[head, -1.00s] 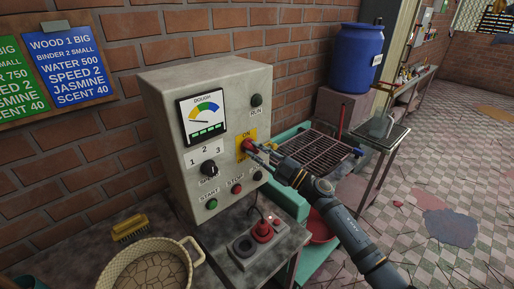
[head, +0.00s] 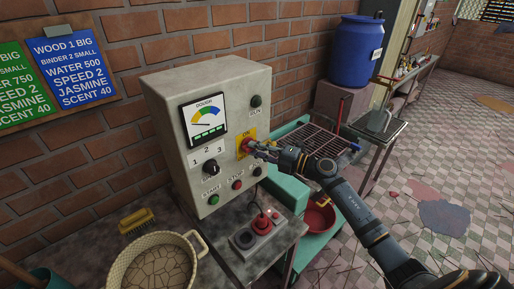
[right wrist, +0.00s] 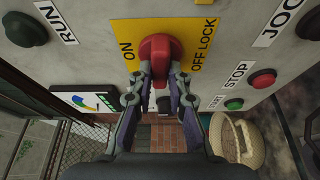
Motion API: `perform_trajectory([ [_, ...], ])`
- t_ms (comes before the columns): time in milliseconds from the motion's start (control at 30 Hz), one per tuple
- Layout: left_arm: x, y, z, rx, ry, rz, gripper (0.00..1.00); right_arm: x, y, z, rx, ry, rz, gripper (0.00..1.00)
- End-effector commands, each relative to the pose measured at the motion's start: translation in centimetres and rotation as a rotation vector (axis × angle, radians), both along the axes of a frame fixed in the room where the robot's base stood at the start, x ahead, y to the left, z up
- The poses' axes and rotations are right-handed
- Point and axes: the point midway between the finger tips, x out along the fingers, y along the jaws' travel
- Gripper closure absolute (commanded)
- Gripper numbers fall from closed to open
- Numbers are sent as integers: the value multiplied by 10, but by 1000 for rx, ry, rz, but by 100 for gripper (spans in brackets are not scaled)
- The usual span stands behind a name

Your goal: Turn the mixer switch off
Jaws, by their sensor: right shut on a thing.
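The mixer switch is a red rotary knob (head: 247,146) on a yellow plate (head: 249,134) on the front of the grey control box (head: 170,88). In the right wrist view the red knob (right wrist: 154,48) sits between the words ON and OFF LOCK. My right gripper (head: 254,147) reaches it from the right. In the right wrist view its two fingers (right wrist: 156,78) are closed on the knob's sides, one on each side. The fingers hide part of the knob, and I cannot tell its exact setting. My left gripper is not in view.
A dough gauge (head: 205,118), a speed dial (head: 211,168), a green START button (head: 214,199) and a red STOP button (head: 237,184) are on the same panel. A wire rack (head: 312,142) stands behind my arm.

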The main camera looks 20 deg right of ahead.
Motion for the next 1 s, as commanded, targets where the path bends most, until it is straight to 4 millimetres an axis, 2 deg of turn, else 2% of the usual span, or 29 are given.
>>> perform_trajectory([
  [700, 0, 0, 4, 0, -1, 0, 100, 0, 0, 0, -64, -22, 0, 100],
  [733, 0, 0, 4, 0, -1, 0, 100, 0, 0, 0, -64, -22, 0, 79],
  [800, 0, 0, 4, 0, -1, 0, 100, 0, 0, 0, -64, -22, 0, 70],
  [867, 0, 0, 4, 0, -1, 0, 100, 0, 0, 0, -64, -22, 0, 62],
  [1000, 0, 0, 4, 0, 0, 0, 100, 0, 0, 0, -62, -22, 0, 60],
])
